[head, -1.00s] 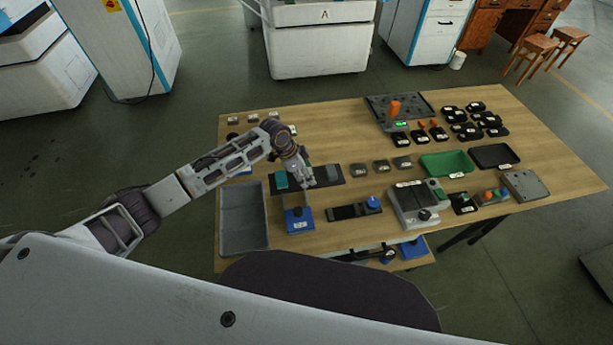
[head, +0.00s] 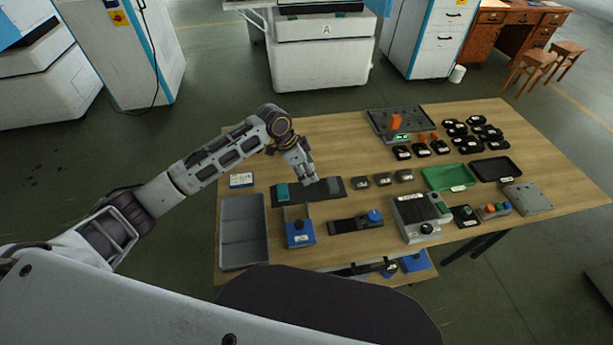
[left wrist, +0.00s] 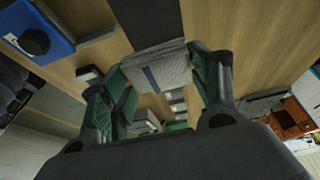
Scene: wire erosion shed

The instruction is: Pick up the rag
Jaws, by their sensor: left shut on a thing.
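My left gripper (head: 311,182) is over the dark mat (head: 318,190) on the table, its fingers pointing down. In the left wrist view its green-padded fingers (left wrist: 163,85) are shut on a pale grey, cloth-like piece, the rag (left wrist: 165,66). In the head view the hand covers most of the grip, so the rag is hard to make out there. A teal block (head: 283,191) lies at the mat's left end and a grey piece (head: 334,185) at its right end. My right gripper is not in view.
A grey tray (head: 243,232) stands at the table's left edge. A blue-based holder (head: 299,233) is in front of the mat, with a grey device (head: 420,217) to the right. Green (head: 449,177) and black (head: 496,169) trays lie farther right.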

